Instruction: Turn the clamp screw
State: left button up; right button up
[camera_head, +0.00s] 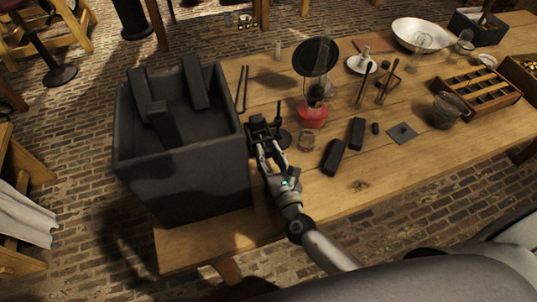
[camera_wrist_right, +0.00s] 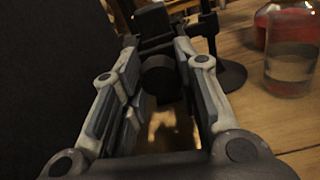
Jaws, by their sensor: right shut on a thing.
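My right gripper (camera_head: 264,134) is beside the dark box, over the table. In the right wrist view its fingers (camera_wrist_right: 158,85) are shut on a dark round knob, the clamp screw (camera_wrist_right: 157,72). A dark block, seemingly the clamp body (camera_wrist_right: 152,22), lies just beyond the knob. In the head view the gripper and clamp merge into one dark shape, so the screw is hard to make out there. A thin dark stand with a round base (camera_wrist_right: 226,76) is right of the fingers. My left gripper is not in view.
A tall dark box (camera_head: 190,180) holding dark blocks stands close on the left. A small glass jar (camera_head: 306,140), a red-based lamp (camera_head: 312,115) and two dark bars (camera_head: 334,157) are to the right. The table's front right is clear.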

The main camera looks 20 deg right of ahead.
jog(key=shift+f+m+b, duration=0.3)
jog(key=shift+m+b, duration=0.75)
jog(key=shift+m, duration=0.05)
jog(key=m+b, duration=0.3)
jog(key=m, duration=0.1)
jog(key=shift+m, duration=0.3)
jog(key=m+b, duration=0.2)
jog(key=m, duration=0.1)
jog(key=shift+m, duration=0.3)
jog(key=shift+a+r+m+b, duration=0.15)
jog(key=shift+m+b, duration=0.8)
jog(key=shift+m, duration=0.75)
jog(key=o, duration=1)
jog(key=shift+r, duration=0.1)
jog(key=shift+o, duration=0.2)
